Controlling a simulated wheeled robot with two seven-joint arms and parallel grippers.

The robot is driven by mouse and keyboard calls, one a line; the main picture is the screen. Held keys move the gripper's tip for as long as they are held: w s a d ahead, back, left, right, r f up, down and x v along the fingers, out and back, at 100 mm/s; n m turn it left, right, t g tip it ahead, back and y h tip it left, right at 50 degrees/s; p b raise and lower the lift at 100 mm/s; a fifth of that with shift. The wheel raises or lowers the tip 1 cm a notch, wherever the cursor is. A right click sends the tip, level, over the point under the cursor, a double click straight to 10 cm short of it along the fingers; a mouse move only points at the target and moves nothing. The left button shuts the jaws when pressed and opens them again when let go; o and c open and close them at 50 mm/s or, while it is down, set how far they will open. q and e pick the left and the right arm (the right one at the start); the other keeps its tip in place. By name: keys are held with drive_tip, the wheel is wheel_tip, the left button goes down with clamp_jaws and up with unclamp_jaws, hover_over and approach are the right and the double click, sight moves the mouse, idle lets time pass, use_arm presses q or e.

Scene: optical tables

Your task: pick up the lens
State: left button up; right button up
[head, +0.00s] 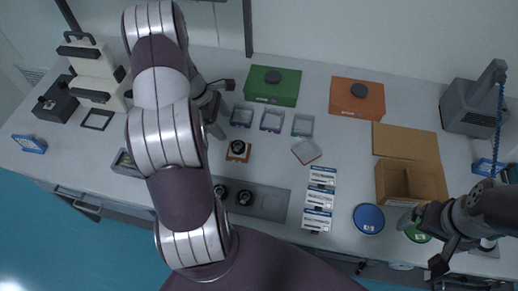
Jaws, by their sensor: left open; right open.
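No part is clearly marked as the lens. A black round lens-like part (237,147) sits on a small orange square base left of the table's middle. Two similar dark round parts, a left one (220,192) and a right one (245,197), sit in a grey tray (270,205) nearer the front edge. My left gripper (222,108) is open, above and left of the part on the orange base, apart from it in the picture. My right gripper (420,244) is open at the right front, over a green disc (418,236) that it partly hides. Neither gripper visibly holds anything.
Green (265,92) and orange (345,103) boxes stand at the back. Small square frames (271,121) lie before them. An open cardboard box (400,185), a blue disc (369,222) and white labelled packs (318,198) are right of centre. My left arm hides part of the table.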

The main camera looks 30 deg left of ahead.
use_arm(q)
drive_tip(key=p, duration=0.1)
approach(238, 146)
drive_tip(key=x, duration=0.2)
drive_tip(key=p+x, duration=0.1)
drive_tip(key=x, duration=0.1)
drive_tip(key=shift+d+r, duration=0.15)
drive_tip(key=shift+d, duration=0.05)
drive_tip(key=x, duration=0.1)
drive_tip(key=p+x, duration=0.2)
drive_tip(key=x, duration=0.1)
drive_tip(key=shift+a, duration=0.3)
drive_tip(key=shift+f, duration=0.45)
drive_tip(key=shift+w+d, duration=0.1)
drive_tip(key=shift+d, duration=0.1)
drive_tip(key=c, duration=0.5)
drive_tip(key=shift+r, duration=0.1)
drive_tip(key=c, duration=0.5)
drive_tip(key=shift+c, duration=0.7)
use_arm(e)
drive_tip(key=r, duration=0.1)
drive_tip(key=a+r, duration=0.1)
drive_tip(key=r, duration=0.1)
drive_tip(key=a+r, duration=0.1)
drive_tip(key=shift+s+r, duration=0.15)
drive_tip(key=shift+s, duration=0.1)
drive_tip(key=shift+d, duration=0.1)
